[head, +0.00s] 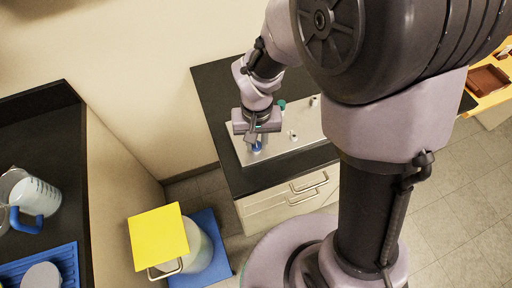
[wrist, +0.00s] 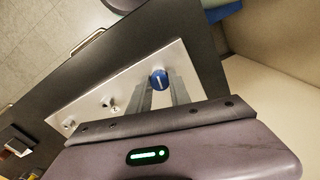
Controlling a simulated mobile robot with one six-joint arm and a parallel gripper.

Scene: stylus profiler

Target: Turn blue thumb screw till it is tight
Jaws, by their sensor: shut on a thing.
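The blue thumb screw (wrist: 159,78) has a round head with a white line across its top. It stands near one end of a pale metal plate (wrist: 88,103). My gripper (wrist: 161,88) reaches down to it, its two grey fingers shut on the screw's sides. In the head view my gripper (head: 257,143) is over the near left part of the plate (head: 310,123), with a little of the blue thumb screw (head: 257,148) showing under the fingers. How tight the screw sits cannot be seen.
Small metal fittings (wrist: 113,107) stand further along the plate, and a teal knob (head: 282,104) is behind my gripper. The plate lies on a dark worktop (head: 215,93) over drawers. A yellow-lidded bin (head: 158,238) stands on the floor, and a jug (head: 36,196) is on the left bench.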

